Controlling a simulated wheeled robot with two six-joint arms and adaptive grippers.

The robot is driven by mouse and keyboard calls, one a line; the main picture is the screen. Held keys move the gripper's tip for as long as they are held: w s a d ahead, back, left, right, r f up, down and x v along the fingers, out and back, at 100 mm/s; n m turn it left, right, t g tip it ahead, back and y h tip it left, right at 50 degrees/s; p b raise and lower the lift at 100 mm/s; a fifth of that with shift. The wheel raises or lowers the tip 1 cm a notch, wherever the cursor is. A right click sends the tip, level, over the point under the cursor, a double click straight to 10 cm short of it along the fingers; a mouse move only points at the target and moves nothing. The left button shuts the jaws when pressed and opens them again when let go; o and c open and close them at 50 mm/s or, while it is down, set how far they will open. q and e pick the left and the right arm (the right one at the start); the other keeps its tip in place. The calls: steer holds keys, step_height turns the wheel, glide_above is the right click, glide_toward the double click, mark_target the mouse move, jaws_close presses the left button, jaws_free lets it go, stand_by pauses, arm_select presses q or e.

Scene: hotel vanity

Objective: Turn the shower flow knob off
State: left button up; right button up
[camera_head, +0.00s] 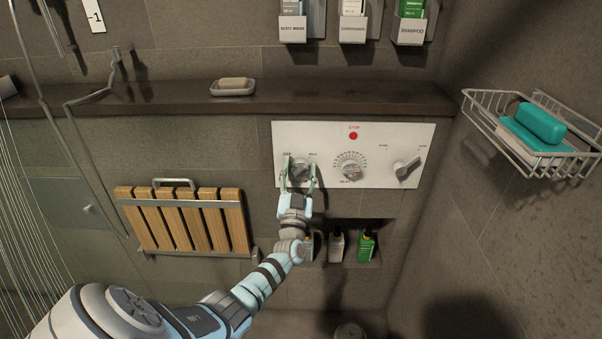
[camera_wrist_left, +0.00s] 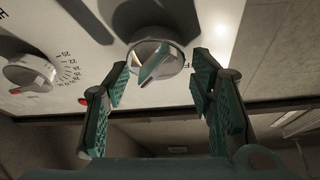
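A white control panel (camera_head: 395,140) on the wall carries a left knob (camera_head: 300,171), a middle dial (camera_head: 351,168) with a ring of marks, and a right knob (camera_head: 407,169). My left gripper (camera_head: 300,167) is at the left knob, its fingers open to either side. In the left wrist view, the round metal knob (camera_wrist_left: 157,62) has a raised grip bar standing diagonally. It lies ahead, between and beyond the open green-padded fingers (camera_wrist_left: 160,82); contact is not visible. The small labels are mostly unreadable. My right gripper is out of view.
A red stop button (camera_head: 353,136) sits above the middle dial. A dark ledge (camera_head: 170,97) with a soap dish runs above the panel. A folded wooden seat (camera_head: 182,220) is left, a niche with bottles (camera_head: 366,245) below, and a wire basket (camera_head: 530,158) right.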

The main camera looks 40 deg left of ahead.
arm_select(q)
steer(key=shift+f, duration=0.9)
steer(key=c, duration=0.6)
steer(key=shift+c, duration=0.4)
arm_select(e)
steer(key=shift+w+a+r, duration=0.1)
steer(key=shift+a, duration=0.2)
arm_select(q)
steer(key=shift+g, duration=0.3)
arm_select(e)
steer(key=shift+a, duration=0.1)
